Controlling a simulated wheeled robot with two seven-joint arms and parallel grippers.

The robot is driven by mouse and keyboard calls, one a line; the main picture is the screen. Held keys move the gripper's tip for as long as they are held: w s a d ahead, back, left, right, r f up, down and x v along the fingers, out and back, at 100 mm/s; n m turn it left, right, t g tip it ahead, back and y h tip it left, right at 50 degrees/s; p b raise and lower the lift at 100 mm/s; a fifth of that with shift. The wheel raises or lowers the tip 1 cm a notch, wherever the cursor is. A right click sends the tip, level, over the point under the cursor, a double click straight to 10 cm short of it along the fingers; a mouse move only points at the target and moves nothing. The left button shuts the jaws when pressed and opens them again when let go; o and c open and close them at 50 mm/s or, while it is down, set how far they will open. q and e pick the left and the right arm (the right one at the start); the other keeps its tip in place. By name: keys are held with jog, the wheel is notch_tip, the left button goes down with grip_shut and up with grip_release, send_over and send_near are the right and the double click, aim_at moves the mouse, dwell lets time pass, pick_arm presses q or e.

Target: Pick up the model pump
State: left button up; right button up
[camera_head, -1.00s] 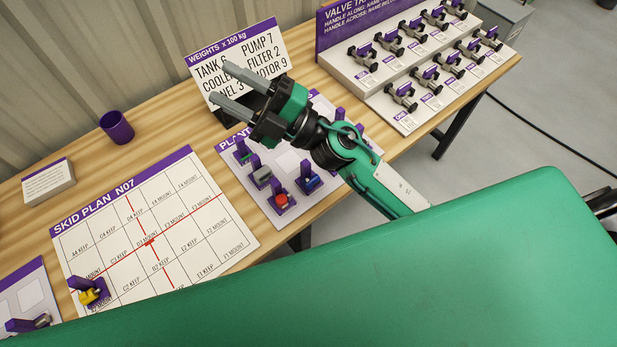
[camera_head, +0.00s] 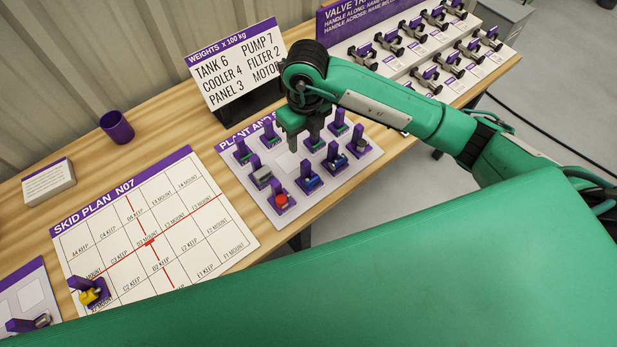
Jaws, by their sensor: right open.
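The white plant board (camera_head: 235,180) carries several small models with purple upright grips. They include a red one (camera_head: 281,200), a blue one (camera_head: 308,183), another blue one (camera_head: 335,162), a grey one (camera_head: 261,177) and green ones (camera_head: 243,155). I cannot tell which one is the model pump; their labels are too small to read. My right gripper (camera_head: 304,147) points down over the back middle of the plant board, open, with its fingers among the models. It hides part of the board behind it. My left gripper is not in view.
The skid plan board (camera_head: 190,215) lies to the left, with a yellow model (camera_head: 92,293) near its front-left corner. A weights sign (camera_head: 235,68) stands behind the plant board. A valve rack (camera_head: 375,85) is at the right. A purple cup (camera_head: 117,127) stands at the back left.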

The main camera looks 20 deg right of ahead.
aim_at(308, 165)
jog(key=f, duration=0.2)
jog(key=f+p, duration=0.1)
jog(key=f, duration=0.2)
jog(key=f+p, duration=0.1)
jog(key=f, duration=0.2)
jog(key=shift+d+f, duration=0.1)
jog(key=shift+d, duration=0.3)
notch_tip(308, 165, down, 4)
jog(key=p, duration=0.3)
jog(key=shift+s+d, duration=0.1)
jog(key=shift+f, duration=0.75)
grip_shut()
